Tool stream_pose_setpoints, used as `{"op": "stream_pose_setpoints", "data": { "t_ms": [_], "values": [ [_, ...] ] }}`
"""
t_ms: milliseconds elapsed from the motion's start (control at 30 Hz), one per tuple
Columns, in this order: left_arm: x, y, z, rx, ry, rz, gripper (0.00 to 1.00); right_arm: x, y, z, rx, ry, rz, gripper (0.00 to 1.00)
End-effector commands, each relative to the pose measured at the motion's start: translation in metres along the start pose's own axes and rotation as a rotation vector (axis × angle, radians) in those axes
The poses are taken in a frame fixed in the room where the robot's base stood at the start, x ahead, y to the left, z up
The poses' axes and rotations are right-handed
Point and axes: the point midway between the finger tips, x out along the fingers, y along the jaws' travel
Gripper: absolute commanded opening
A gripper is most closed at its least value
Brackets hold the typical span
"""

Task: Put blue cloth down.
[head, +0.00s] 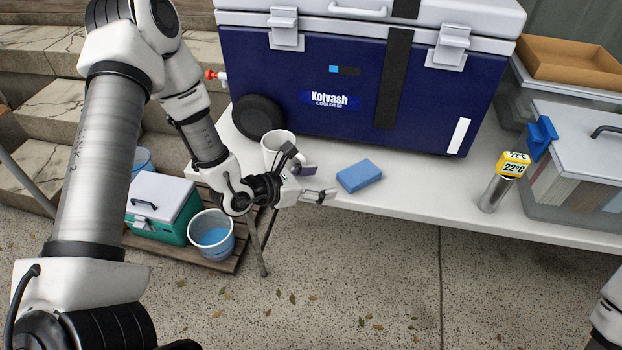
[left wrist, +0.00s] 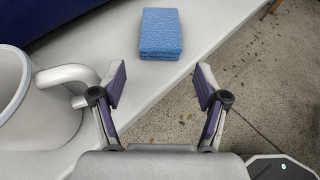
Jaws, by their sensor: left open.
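The blue cloth (head: 359,176) is a folded block lying flat on the white table, in front of the cooler. It also shows in the left wrist view (left wrist: 160,32), ahead of the fingers and apart from them. My left gripper (head: 312,182) is open and empty over the table's front edge, to the left of the cloth. In the left wrist view its two fingers (left wrist: 160,88) are spread wide with nothing between them. Of my right arm only a link shows at the right edge of the head view; its gripper is out of view.
A white mug (head: 278,148) stands close beside my left gripper. The dark blue cooler (head: 300,95) fills the table's back. A thermometer (head: 496,185) and clear bins (head: 575,170) stand at right. A bucket (head: 211,234) and a teal box (head: 160,207) sit below at left.

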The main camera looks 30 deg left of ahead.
Motion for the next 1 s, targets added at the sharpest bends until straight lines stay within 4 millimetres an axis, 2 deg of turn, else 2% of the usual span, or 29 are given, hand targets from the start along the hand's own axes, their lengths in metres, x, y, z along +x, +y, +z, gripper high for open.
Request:
{"op": "stream_pose_setpoints", "data": {
  "t_ms": [33, 133, 367, 467, 567, 600, 633, 667, 700, 767, 800, 867, 933, 1000],
  "values": [
    [-0.011, 0.001, 0.002, -0.006, -0.001, 0.003, 0.74, -0.004, 0.000, 0.000, 0.000, 0.000, 0.000, 0.00],
    [-0.023, 0.001, 0.001, -0.003, 0.000, 0.003, 0.74, -0.007, 0.000, 0.000, 0.000, 0.000, 0.000, 0.00],
    [-0.029, -0.002, -0.001, 0.005, 0.004, -0.010, 0.74, -0.007, 0.000, 0.000, 0.000, 0.000, 0.000, 0.00],
    [-0.029, -0.025, -0.013, 0.034, 0.048, -0.103, 0.74, -0.007, 0.000, 0.000, 0.000, 0.000, 0.000, 0.00],
    [-0.040, -0.086, -0.050, 0.132, 0.177, -0.363, 0.74, -0.007, 0.000, 0.000, 0.000, 0.000, 0.000, 0.00],
    [-0.055, -0.117, -0.074, 0.202, 0.261, -0.517, 0.74, -0.007, 0.000, 0.000, 0.000, 0.000, 0.000, 0.00],
    [-0.072, -0.140, -0.097, 0.268, 0.335, -0.644, 0.74, -0.007, 0.000, 0.000, 0.000, 0.000, 0.000, 0.00],
    [-0.092, -0.159, -0.120, 0.350, 0.413, -0.776, 0.74, -0.007, 0.000, 0.000, 0.000, 0.000, 0.000, 0.00],
    [-0.123, -0.175, -0.152, 0.474, 0.516, -0.943, 0.74, -0.007, 0.000, 0.000, 0.000, 0.000, 0.000, 0.00],
    [-0.166, -0.180, -0.193, 0.690, 0.650, -1.165, 0.74, -0.007, 0.000, 0.000, 0.000, 0.000, 0.000, 0.00],
    [-0.190, -0.173, -0.216, 0.854, 0.720, -1.290, 0.74, -0.007, 0.000, 0.000, 0.000, 0.000, 0.000, 0.00],
    [-0.211, -0.153, -0.244, 1.131, 0.786, -1.439, 0.74, -0.007, 0.000, 0.000, 0.000, 0.000, 0.000, 0.00],
    [-0.211, -0.129, -0.264, 1.475, 0.783, -1.545, 0.74, -0.007, 0.000, 0.000, 0.000, 0.000, 0.000, 0.00],
    [-0.194, -0.118, -0.273, 1.781, 0.698, -1.570, 0.74, -0.007, 0.000, 0.000, 0.000, 0.000, 0.000, 0.00]
  ]
}}
